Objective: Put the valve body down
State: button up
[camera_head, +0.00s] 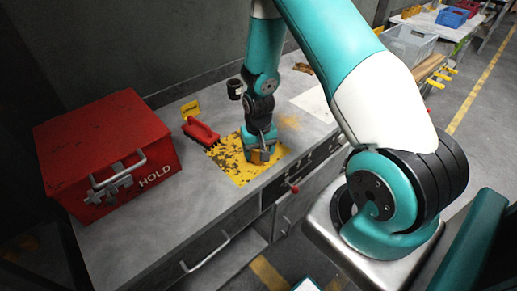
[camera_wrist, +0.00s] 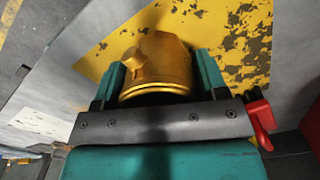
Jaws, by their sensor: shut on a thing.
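The valve body (camera_wrist: 158,62) is a golden brass piece with a round body and a side stub. In the wrist view it sits between the two teal fingers of my gripper (camera_wrist: 160,80), which is shut on it. In the head view my gripper (camera_head: 260,150) is low over the worn yellow patch (camera_head: 231,168) on the grey bench, and a little of the brass valve body (camera_head: 261,156) shows at its tips. The yellow patch (camera_wrist: 225,30) also fills the area behind the valve body in the wrist view. I cannot tell whether the valve body touches the patch.
A red HOLD box (camera_head: 105,150) stands at the bench's left end. A red brush (camera_head: 201,130), a yellow tag (camera_head: 190,108) and a dark cup (camera_head: 235,89) are near the patch. A white sheet (camera_head: 314,103) lies to the right.

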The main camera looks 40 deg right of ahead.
jog(key=shift+f, duration=0.2)
jog(key=o, duration=1.2)
jog(key=shift+r, duration=0.1)
jog(key=shift+r, duration=0.1)
